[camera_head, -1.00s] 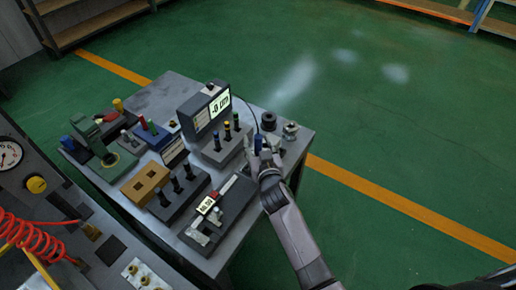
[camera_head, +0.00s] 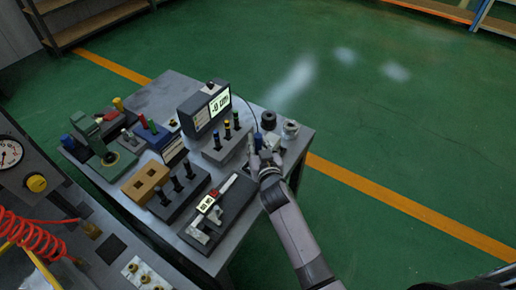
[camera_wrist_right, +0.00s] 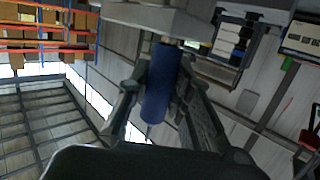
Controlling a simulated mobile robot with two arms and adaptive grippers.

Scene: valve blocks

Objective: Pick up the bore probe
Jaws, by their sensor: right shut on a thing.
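The bore probe (camera_head: 258,141) shows as a short blue cylinder at the right part of the bench, with a thin dark cable running up near it from the display unit (camera_head: 207,108). My right gripper (camera_head: 258,154) is at the probe, its fingers on either side of it. In the right wrist view the blue handle (camera_wrist_right: 160,85) stands between the two dark fingers, and the gripper (camera_wrist_right: 158,110) is shut on it. The handle's upper end in that view meets a pale grey block (camera_wrist_right: 160,17). The probe's tip is hidden. My left gripper is out of view.
Left of my gripper stand a grey block with several upright pins (camera_head: 226,142) and a dark tray with a caliper (camera_head: 220,210). A black ring (camera_head: 268,120) and a metal part (camera_head: 290,129) sit just behind. Green floor lies clear beyond the bench.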

